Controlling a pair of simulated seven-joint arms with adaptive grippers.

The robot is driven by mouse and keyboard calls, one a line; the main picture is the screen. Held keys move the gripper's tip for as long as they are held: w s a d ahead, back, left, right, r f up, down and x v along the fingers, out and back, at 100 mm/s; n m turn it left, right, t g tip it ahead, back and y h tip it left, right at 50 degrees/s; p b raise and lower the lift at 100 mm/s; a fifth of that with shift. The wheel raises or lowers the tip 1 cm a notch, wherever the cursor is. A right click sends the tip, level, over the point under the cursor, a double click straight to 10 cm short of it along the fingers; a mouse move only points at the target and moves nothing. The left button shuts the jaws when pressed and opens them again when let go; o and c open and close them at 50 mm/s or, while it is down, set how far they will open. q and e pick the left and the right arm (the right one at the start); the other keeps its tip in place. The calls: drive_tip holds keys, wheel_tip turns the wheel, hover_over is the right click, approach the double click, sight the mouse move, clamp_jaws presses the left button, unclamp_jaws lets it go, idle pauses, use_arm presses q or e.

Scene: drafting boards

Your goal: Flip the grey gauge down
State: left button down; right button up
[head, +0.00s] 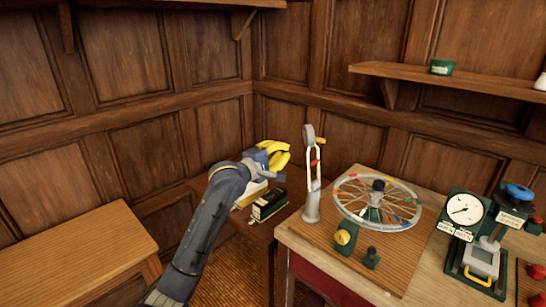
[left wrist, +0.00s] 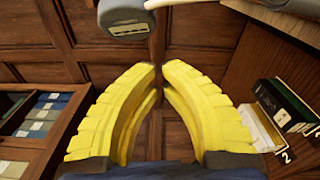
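The grey gauge (head: 308,133) is a small rounded grey piece at the top of a slim upright stand near the table's left corner in the head view. A white loop-shaped frame (head: 312,168) with red parts stands below it. In the left wrist view the grey gauge (left wrist: 125,18) is cut off by the top edge, beside a curved white part. My left gripper (head: 288,152) has yellow fingers and is to the left of the gauge, apart from it. Its fingers (left wrist: 160,68) are open and empty, with a narrow gap at the tips. My right gripper is not in view.
A spoked wheel (head: 378,204) lies flat on a hub right of the stand. A dial instrument (head: 464,210) stands further right on the table (head: 437,256). Books (head: 268,207) sit low behind the stand. A wooden bench (head: 75,255) is at the left.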

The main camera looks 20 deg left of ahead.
use_arm(q)
drive_tip(key=shift+w+d+r, duration=0.1)
drive_tip(key=shift+w+d, duration=0.1)
drive_tip(key=shift+d, duration=0.6)
drive_tip(key=shift+w+d+r, duration=0.1)
drive_tip(key=shift+w+d, duration=0.05)
drive_tip(key=shift+d, duration=0.6)
drive_tip(key=shift+w+d+r, duration=0.1)
drive_tip(key=shift+w+d, duration=0.1)
drive_tip(key=shift+d, duration=0.6)
drive_tip(key=shift+s+d+r+m, duration=0.15)
drive_tip(key=shift+s+d+m, duration=0.05)
drive_tip(key=shift+d+m, duration=0.2)
